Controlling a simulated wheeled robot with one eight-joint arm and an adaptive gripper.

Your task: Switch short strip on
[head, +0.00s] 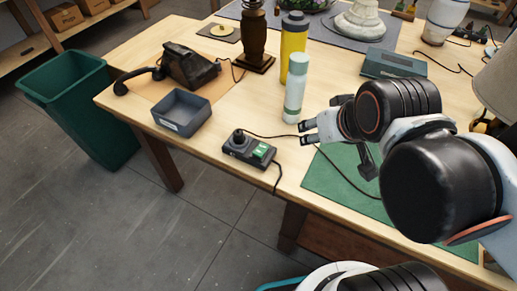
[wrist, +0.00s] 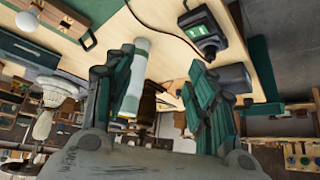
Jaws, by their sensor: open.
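The short strip (head: 250,152) is a dark block near the table's front edge, with a black plug standing in its left end and a green patch, seemingly the switch, at its right. Whether the patch is lit I cannot tell. The strip also shows at the top of the wrist view (wrist: 208,42). My gripper (head: 303,132) is open, to the right of the strip and apart from it, above the table. In the wrist view my gripper (wrist: 160,68) has its two fingers spread wide with nothing held between them.
A pale green bottle (head: 295,90) stands just behind my gripper, with a yellow bottle (head: 293,45) behind it. A grey tray (head: 182,112) and a black telephone (head: 190,66) are to the left. A cord crosses the green mat (head: 335,175). Bare wood surrounds the strip.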

